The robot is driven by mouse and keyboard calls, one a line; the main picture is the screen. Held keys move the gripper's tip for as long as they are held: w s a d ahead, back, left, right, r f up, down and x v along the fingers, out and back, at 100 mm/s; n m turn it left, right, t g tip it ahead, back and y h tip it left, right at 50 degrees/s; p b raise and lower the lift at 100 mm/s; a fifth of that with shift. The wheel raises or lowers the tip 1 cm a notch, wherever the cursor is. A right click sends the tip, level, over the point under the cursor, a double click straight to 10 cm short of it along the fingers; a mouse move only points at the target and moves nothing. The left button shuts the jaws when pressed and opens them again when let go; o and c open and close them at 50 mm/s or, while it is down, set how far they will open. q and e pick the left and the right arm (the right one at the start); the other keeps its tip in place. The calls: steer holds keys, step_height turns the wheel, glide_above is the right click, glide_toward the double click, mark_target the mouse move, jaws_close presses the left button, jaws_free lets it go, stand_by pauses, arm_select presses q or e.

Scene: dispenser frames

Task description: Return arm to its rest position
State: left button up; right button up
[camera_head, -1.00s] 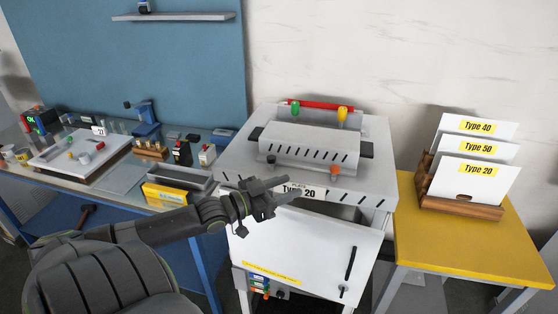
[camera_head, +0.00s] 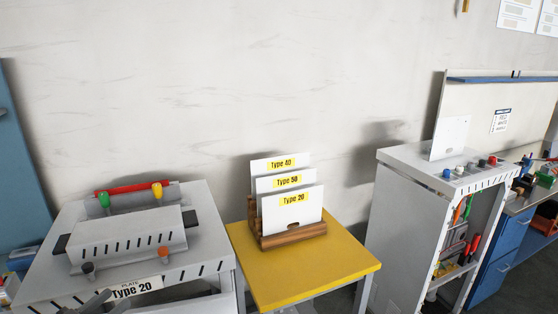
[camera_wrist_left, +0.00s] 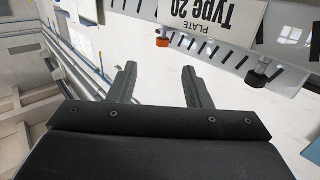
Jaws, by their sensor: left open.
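My left gripper (camera_head: 97,303) shows only in part at the bottom left of the head view, in front of the dispenser's label. In the left wrist view the left gripper (camera_wrist_left: 158,75) has its two dark fingers apart with nothing between them. The grey dispenser (camera_head: 205,225) stands at the left of the head view, with a "Plate Type 20" label (camera_head: 133,290) on its front edge. That label (camera_wrist_left: 212,12) is upside down at the top of the left wrist view, close beyond the fingers. My right gripper is in neither view.
A yellow table (camera_head: 300,270) carries a wooden rack (camera_head: 293,236) of white plates labelled Type 40, 50 and 20. A grey cabinet (camera_head: 400,215) with tools stands to the right. A blue workbench (camera_head: 503,260) is at the far right. Bare wall lies behind.

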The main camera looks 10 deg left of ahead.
arm_select(q)
steer(key=s+d+f+g+y, duration=0.1)
steer(key=s+d+f+g, duration=0.25)
steer(key=f, duration=0.25)
steer(key=s+d+f+g+y, duration=0.2)
steer(key=s+d+f+g, duration=0.1)
steer(key=s+d+f, duration=0.3)
steer(key=s+d+f+n+g+y, duration=0.1)
steer(key=s+f+n+g+y, duration=0.15)
steer(key=s, duration=0.35)
steer(key=s+d+f+n+g+y, duration=0.1)
steer(key=s+d+g, duration=0.1)
steer(key=s+g, duration=0.3)
step_height(320, 180, down, 33)
steer(key=s+a+b, duration=0.2)
steer(key=b, duration=0.6)
steer(key=s+f+g+b, duration=0.1)
steer(key=s+f+b, duration=0.2)
steer(key=s+f, duration=0.4)
steer(key=s+d+f+h+b, duration=0.1)
steer(key=s+f+b, duration=0.2)
steer(key=s+f, duration=0.4)
step_height(320, 180, down, 8)
steer(key=shift+s+d+f+g, duration=0.1)
steer(key=shift+s+d+g, duration=0.1)
steer(key=shift+s+g, duration=0.15)
